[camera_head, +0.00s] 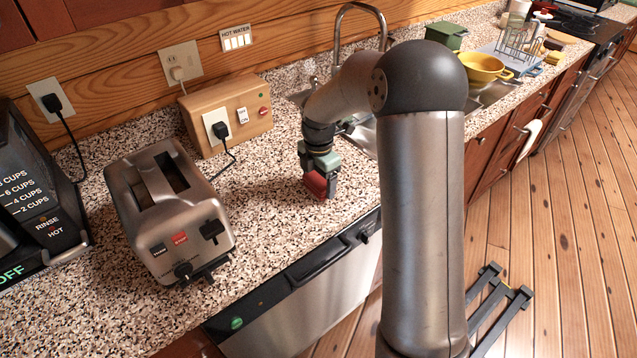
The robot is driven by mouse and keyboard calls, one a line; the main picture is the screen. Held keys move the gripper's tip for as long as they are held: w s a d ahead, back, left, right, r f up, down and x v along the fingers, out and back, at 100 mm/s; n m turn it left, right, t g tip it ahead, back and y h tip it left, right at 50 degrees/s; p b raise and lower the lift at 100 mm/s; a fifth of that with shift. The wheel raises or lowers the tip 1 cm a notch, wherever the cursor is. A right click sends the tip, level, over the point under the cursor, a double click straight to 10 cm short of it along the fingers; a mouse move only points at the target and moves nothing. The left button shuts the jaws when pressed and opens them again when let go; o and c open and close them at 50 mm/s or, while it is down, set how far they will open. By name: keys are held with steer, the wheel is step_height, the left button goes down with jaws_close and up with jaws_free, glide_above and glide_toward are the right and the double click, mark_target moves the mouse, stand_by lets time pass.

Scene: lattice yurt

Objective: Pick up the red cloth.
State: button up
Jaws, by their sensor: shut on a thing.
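A small red cloth (317,185) is between the fingers of my gripper (318,189), over the speckled counter (290,235) in the middle of the view. My gripper points down and is shut on the cloth. The cloth looks folded or bunched, and part of it is hidden by the fingers. I cannot tell whether its lower edge touches the counter or hangs just above it.
A steel toaster (165,215) stands to the left, with a wooden outlet box (228,112) behind it. A coffee maker (35,195) is at the far left. The sink tap (345,25), a yellow colander (482,68) and a dish rack (518,42) are behind and right.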

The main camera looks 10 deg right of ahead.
steer(key=s+r+b, duration=0.3)
steer(key=s+r, duration=0.9)
steer(key=s, duration=0.2)
steer(key=shift+b, duration=0.3)
